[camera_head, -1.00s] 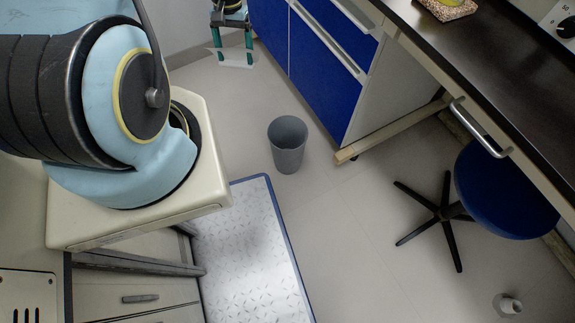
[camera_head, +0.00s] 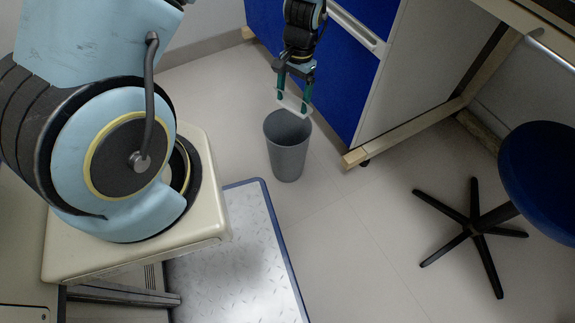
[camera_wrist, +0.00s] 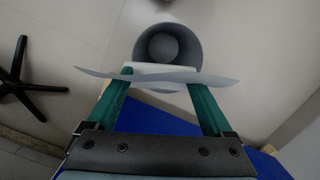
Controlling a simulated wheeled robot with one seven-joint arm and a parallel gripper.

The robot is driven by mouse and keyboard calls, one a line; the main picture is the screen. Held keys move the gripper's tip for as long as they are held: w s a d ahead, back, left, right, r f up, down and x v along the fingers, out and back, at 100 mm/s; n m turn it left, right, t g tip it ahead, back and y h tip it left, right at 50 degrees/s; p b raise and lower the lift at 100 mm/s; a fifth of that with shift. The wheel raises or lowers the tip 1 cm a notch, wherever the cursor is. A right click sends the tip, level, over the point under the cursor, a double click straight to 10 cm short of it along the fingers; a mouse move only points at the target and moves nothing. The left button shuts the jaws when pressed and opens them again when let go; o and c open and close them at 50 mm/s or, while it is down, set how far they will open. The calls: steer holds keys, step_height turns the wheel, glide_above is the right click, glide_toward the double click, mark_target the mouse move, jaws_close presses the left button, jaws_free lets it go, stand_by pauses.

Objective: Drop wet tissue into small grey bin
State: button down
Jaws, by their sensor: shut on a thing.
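The small grey bin (camera_head: 287,158) stands upright on the floor, its open top facing up. My gripper (camera_head: 294,93) has green fingers and is just above the bin's rim in the head view. It is shut on a thin whitish sheet, the wet tissue (camera_head: 290,103). In the wrist view the tissue (camera_wrist: 165,74) spans wide and wavy between the fingertips (camera_wrist: 158,80). There the grey bin (camera_wrist: 167,31) lies just beyond the tissue, its opening showing and its near part covered. The visible part of the bin's inside looks empty.
Blue cabinets (camera_head: 345,75) with a pale base rail stand right behind the bin. A blue chair (camera_head: 545,170) with black legs is at the right. A blue-edged patterned mat (camera_head: 235,255) lies to the left of the bin. Floor in front is clear.

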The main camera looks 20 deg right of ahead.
step_height(320, 180, down, 6)
steer(key=b, duration=0.5)
steer(key=shift+r, duration=0.15)
jaws_free()
steer(key=shift+r, duration=0.15)
steer(key=r+p, duration=0.1)
steer(key=r, duration=0.2)
steer(key=d+r+p, duration=0.1)
steer(key=r, duration=0.3)
steer(key=w+r+p, duration=0.1)
steer(key=r, duration=0.2)
steer(key=shift+d+r, duration=0.15)
steer(key=shift+r, duration=0.1)
